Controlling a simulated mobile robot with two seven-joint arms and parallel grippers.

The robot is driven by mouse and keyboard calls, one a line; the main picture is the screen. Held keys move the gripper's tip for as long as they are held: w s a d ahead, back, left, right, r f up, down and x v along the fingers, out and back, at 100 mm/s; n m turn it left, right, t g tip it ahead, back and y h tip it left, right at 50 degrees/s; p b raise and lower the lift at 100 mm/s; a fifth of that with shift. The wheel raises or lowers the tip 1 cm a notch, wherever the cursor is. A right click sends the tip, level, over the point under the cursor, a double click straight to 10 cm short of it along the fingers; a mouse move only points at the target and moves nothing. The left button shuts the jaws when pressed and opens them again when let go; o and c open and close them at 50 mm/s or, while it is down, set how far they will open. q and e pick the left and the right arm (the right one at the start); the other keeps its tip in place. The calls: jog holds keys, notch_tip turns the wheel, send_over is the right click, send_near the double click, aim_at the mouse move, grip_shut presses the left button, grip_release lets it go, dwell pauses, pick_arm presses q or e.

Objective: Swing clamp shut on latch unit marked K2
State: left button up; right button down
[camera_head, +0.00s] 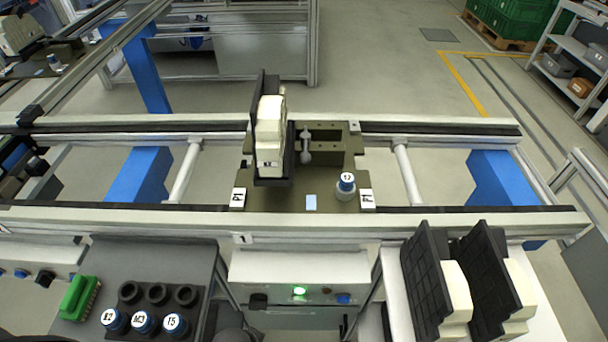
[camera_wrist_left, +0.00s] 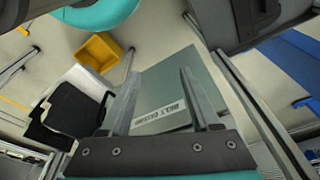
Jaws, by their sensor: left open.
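A cream latch unit (camera_head: 268,135) with a black backing plate stands upright on the olive pallet (camera_head: 278,201) on the conveyor. A small label is on its front foot; I cannot read K2 on it for certain. A grey lever with a rounded end, seemingly the clamp (camera_head: 306,148), stands just right of the unit beside an olive block (camera_head: 328,146); I cannot tell whether it touches the unit. My left gripper (camera_wrist_left: 158,75) shows in the left wrist view, its fingers apart and nothing between them. It is outside the head view. My right gripper is in neither view.
A capped blue and white cylinder (camera_head: 346,186) stands on the pallet's right part. Two more black-and-cream units (camera_head: 457,292) stand at lower right. A green lamp glows on the front box (camera_head: 330,268).

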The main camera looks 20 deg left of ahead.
aim_at(304, 162)
pick_arm(q)
jog(key=w+a+r+m+t+y+p, duration=0.1)
jog(key=w+r+m+p, duration=0.15)
jog(key=r, duration=1.05)
jog(key=w+a+r+m+t+y+p, duration=0.1)
jog(key=w+r+m+p, duration=0.15)
jog(key=r, duration=1.05)
jog(key=w+a+r+m+t+y+p, duration=0.1)
jog(key=w+r+m+t+y, duration=0.2)
jog(key=m, duration=0.5)
jog(key=w+a+r+m+t+y, duration=0.1)
jog(key=w+m+t+y, duration=0.15)
jog(key=w+m, duration=0.45)
jog(key=w+d+r+m+t+h, duration=0.1)
jog(key=w+d+m+t+h, duration=0.2)
jog(key=m, duration=0.9)
jog(key=d+r+m+t+h, duration=0.1)
jog(key=d+m+t+h, duration=0.3)
jog(key=m, duration=0.8)
jog(key=shift+t+y, duration=0.65)
jog(key=w, duration=0.4)
jog(key=w+a, duration=0.1)
jog(key=w, duration=0.9)
jog(key=shift+w+a+f, duration=0.15)
jog(key=shift+a+f, duration=0.05)
jog(key=shift+c, duration=0.2)
